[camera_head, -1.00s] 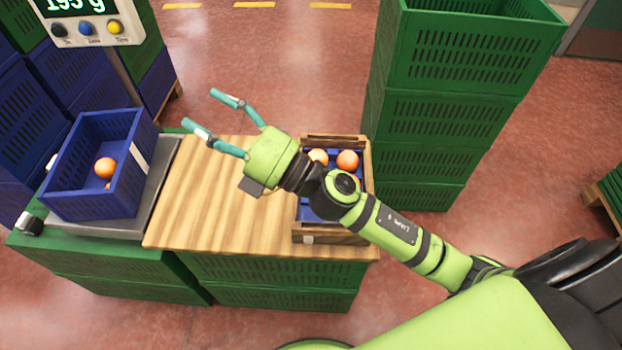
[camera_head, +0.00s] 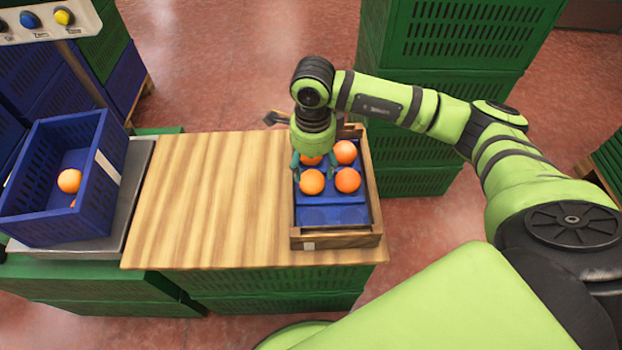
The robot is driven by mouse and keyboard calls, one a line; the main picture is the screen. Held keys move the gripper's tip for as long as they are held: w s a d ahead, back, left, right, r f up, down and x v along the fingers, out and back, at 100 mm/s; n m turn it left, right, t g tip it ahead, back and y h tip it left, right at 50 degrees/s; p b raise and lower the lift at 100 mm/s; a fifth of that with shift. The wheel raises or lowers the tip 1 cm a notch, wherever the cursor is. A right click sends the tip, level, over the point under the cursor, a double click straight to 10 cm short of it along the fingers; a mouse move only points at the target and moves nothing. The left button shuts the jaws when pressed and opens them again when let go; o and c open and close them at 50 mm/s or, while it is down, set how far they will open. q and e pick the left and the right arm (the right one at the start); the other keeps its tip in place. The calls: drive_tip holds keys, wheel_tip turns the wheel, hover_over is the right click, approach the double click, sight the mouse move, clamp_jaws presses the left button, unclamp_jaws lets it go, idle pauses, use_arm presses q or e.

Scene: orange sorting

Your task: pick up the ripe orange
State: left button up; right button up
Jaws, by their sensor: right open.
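A wooden crate (camera_head: 337,240) with a blue liner stands at the right end of the wooden table. In it lie several oranges: near left (camera_head: 312,182), near right (camera_head: 348,180), far right (camera_head: 345,152) and far left (camera_head: 311,160). All look similarly orange, so I cannot tell which one is meant as ripe. My right gripper (camera_head: 314,162) points down over the far-left orange, open, with its teal fingers on either side of it. The wrist hides the top of that orange, and I cannot tell whether the fingers touch it. My left gripper is not in view.
A blue crate (camera_head: 110,185) holding an orange (camera_head: 70,181) stands on a scale (camera_head: 138,190) at the left. The wooden tabletop (camera_head: 210,200) between the crates is clear. Tall green crates (camera_head: 440,80) are stacked behind at the right.

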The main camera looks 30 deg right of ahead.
sight(312, 175)
wheel_tip(312, 175, down, 4)
drive_tip(key=shift+s+a+r, duration=0.1)
drive_tip(key=shift+f, duration=0.55)
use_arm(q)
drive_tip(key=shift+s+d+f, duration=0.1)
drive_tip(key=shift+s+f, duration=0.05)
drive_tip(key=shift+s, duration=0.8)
use_arm(e)
drive_tip(key=c, duration=0.9)
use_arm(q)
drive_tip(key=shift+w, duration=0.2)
use_arm(e)
drive_tip(key=shift+o, duration=0.2)
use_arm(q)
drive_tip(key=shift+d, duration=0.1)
